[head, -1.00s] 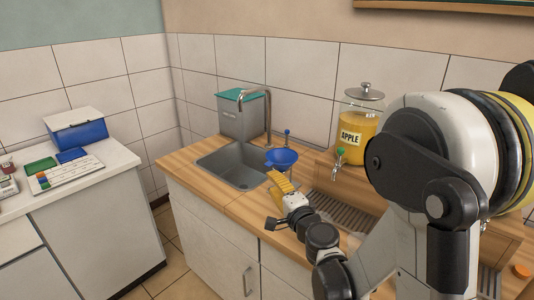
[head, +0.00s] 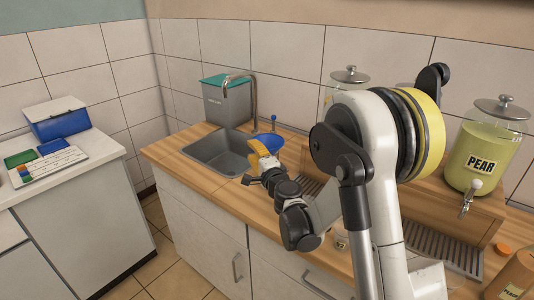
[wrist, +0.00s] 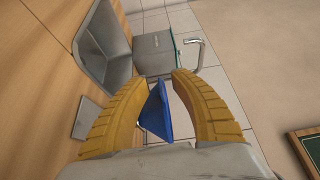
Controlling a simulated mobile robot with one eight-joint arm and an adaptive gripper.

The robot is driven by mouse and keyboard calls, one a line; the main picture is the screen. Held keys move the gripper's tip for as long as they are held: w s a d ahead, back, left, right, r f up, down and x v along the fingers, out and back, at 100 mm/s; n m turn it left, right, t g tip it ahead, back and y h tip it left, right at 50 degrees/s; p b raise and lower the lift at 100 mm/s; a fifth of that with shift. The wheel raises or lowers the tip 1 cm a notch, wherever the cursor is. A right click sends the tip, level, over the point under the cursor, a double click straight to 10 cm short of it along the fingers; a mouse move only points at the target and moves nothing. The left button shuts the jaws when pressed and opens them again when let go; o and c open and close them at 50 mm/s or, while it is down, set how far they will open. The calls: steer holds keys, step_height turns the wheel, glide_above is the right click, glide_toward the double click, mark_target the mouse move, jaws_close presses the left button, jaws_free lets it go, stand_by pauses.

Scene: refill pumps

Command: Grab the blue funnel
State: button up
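The blue funnel (head: 270,140) is at the back of the wooden counter, just right of the sink, in the head view. My gripper (head: 258,150) is right in front of it, and its yellow fingers hide part of the funnel. In the wrist view the funnel (wrist: 157,113) shows as a blue wedge between the two yellow fingers of my gripper (wrist: 148,76). The fingers are apart, with gaps visible on both sides of the funnel. What the funnel rests on is hidden.
The sink (head: 222,152) and its tap (head: 254,100) are left of the funnel, with a grey bin (head: 222,103) behind. A pear dispenser (head: 484,150) stands at right. Another glass dispenser (head: 348,76) is mostly hidden behind my arm.

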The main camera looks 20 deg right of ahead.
jaws_close()
stand_by(0.3)
